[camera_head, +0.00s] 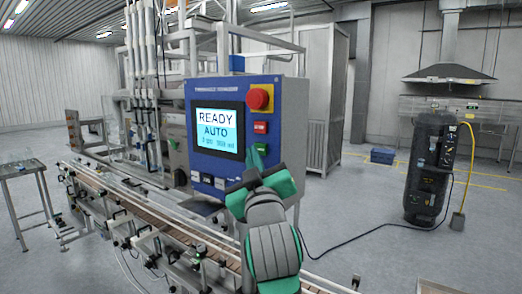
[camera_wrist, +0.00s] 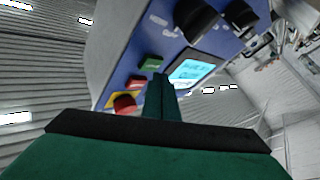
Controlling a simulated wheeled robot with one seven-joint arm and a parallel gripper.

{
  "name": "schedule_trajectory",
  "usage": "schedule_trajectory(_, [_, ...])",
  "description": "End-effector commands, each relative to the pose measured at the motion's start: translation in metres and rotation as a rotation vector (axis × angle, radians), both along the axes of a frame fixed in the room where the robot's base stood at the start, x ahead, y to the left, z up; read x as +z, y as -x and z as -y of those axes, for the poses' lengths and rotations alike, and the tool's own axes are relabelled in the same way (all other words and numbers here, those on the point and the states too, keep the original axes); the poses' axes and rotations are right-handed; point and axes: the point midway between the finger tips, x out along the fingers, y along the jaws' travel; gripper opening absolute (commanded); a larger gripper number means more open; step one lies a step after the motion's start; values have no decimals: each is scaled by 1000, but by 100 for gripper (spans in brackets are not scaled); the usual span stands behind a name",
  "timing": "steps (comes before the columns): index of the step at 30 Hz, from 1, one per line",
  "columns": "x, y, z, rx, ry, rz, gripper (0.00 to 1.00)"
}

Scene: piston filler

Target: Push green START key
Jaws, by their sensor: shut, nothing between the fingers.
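The green START key (camera_head: 263,148) is on the right side of the blue control panel (camera_head: 216,90), below a red key (camera_head: 260,127). In the wrist view the green key (camera_wrist: 153,63) shows just beyond my fingertips. My gripper (camera_head: 256,156) is shut and empty, its fingers pointing at the panel close to the green key and covering part of its left side in the head view. In the wrist view the shut fingers (camera_wrist: 160,80) end right by the key; I cannot tell whether they touch it. The screen (camera_head: 216,129) reads READY AUTO.
A red emergency-stop knob (camera_head: 259,99) on a yellow base sits above the red key. A conveyor (camera_head: 180,228) runs below the panel.

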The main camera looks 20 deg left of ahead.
Motion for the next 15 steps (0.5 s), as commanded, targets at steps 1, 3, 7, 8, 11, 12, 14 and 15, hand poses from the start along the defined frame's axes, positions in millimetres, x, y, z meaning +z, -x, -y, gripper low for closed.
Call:
schedule_trajectory(1, [0, 0, -1, 1, 0, 1, 0])
schedule_trajectory(3, [0, 1, -2, 2, 0, 0, 0])
schedule_trajectory(7, [0, 1, -3, 4, 0, 0, 0])
schedule_trajectory(8, [0, 1, -3, 4, 0, 0, 0])
schedule_trajectory(11, [0, 1, -2, 2, 0, 0, 0])
schedule_trajectory(12, [0, 0, -1, 1, 0, 1, 0])
schedule_trajectory(14, [0, 0, 0, 0, 0, 0, 0])
schedule_trajectory(15, [0, 0, 1, -1, 0, 0, 0])
